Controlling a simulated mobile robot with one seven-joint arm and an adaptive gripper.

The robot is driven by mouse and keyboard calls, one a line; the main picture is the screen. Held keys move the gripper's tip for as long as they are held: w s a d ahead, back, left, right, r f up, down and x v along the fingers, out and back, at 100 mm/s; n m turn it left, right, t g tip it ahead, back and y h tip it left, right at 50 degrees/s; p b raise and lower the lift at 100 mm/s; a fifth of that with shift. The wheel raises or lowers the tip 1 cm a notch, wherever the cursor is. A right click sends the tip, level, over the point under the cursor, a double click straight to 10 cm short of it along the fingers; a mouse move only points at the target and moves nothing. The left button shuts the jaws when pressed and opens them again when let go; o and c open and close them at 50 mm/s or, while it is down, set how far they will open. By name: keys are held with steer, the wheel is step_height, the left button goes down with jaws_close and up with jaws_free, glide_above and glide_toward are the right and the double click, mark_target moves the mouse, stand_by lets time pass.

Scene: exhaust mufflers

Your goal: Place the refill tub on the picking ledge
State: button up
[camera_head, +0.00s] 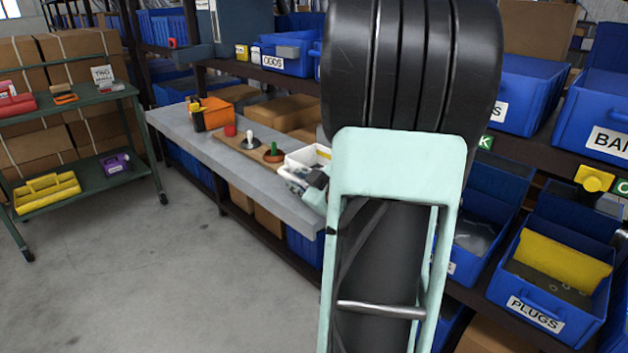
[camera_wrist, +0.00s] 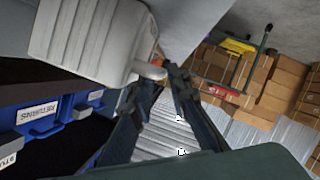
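The white refill tub (camera_head: 304,163) shows left of my arm in the camera_head view, at the right end of the grey picking ledge (camera_head: 262,184). I cannot tell whether its base touches the ledge. In the camera_wrist view the ribbed white tub (camera_wrist: 95,40) fills the upper left and looks tilted. My gripper (camera_wrist: 158,76) has its dark fingers on either side of a small white projection of the tub, and looks shut on it. In the camera_head view my gripper (camera_head: 318,187) is at the tub's near right side, partly hidden by my arm.
A wooden board (camera_head: 243,147) with knobbed pieces, a red cup (camera_head: 230,130) and an orange bin (camera_head: 213,112) stand on the ledge left of the tub. Blue bins (camera_head: 553,285) fill the shelves at right. A green cart (camera_head: 88,170) stands left, with clear floor between.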

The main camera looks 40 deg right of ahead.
steer(key=shift+x, duration=1.1)
jaws_close()
steer(key=shift+r, duration=0.25)
